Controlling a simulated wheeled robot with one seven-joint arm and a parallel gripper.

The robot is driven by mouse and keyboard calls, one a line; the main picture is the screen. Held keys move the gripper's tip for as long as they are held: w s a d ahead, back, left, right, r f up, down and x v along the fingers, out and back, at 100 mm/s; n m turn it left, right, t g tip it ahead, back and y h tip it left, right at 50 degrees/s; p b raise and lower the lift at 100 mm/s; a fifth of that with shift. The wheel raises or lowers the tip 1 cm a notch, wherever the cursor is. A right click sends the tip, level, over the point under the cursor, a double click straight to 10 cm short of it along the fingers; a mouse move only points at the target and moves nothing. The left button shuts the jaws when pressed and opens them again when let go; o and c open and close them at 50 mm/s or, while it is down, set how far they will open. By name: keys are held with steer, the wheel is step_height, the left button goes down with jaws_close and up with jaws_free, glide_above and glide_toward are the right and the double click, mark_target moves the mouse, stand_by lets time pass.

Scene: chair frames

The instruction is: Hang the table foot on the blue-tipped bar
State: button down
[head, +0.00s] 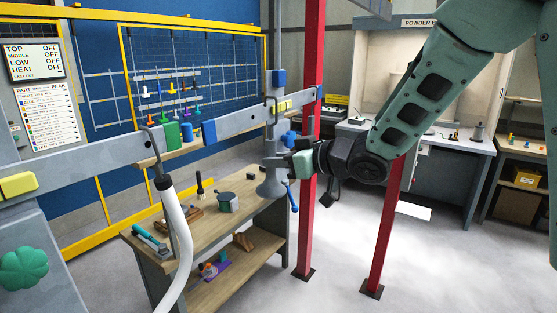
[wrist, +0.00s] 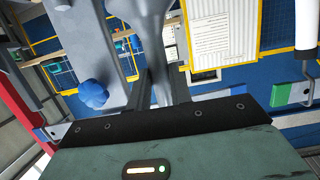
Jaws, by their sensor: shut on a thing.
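The table foot (head: 272,183) is a grey flared piece with a slim stem, upright at the centre of the head view. My gripper (head: 287,161) is shut on its stem from the right. In the wrist view the grey stem (wrist: 150,35) runs between my fingers. A grey bar (head: 238,120) with a blue tip (head: 209,131) lies behind or beside the upper stem. A thin dark hook shows at the top of the foot, close to this bar. I cannot tell whether the hook touches or bears on the bar.
Another grey bar (head: 90,163) with a green tip (head: 172,134) carries a hook with a white curved tube (head: 181,230). A wooden workbench (head: 235,197) with tools stands below. Red posts (head: 385,235) stand on the right. A blue knob (wrist: 95,93) sits near my fingers.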

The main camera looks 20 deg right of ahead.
steer(key=shift+w+a, duration=0.1)
steer(key=shift+w, duration=0.1)
stand_by(0.5)
steer(key=shift+w+a, duration=0.65)
steer(key=shift+w, duration=0.15)
steer(key=shift+w+a, duration=0.2)
steer(key=shift+w, duration=0.1)
stand_by(0.4)
steer(key=shift+w+a, duration=0.2)
steer(key=shift+w, duration=0.1)
steer(key=shift+w+a, duration=0.2)
steer(key=shift+w, duration=0.05)
stand_by(0.4)
steer(key=shift+w+a, duration=0.2)
steer(key=shift+w, duration=0.1)
steer(key=shift+w+f+b, duration=0.1)
steer(key=shift+f+b, duration=0.95)
steer(key=shift+f, duration=0.15)
stand_by(0.6)
steer(key=c, duration=1.2)
jaws_free()
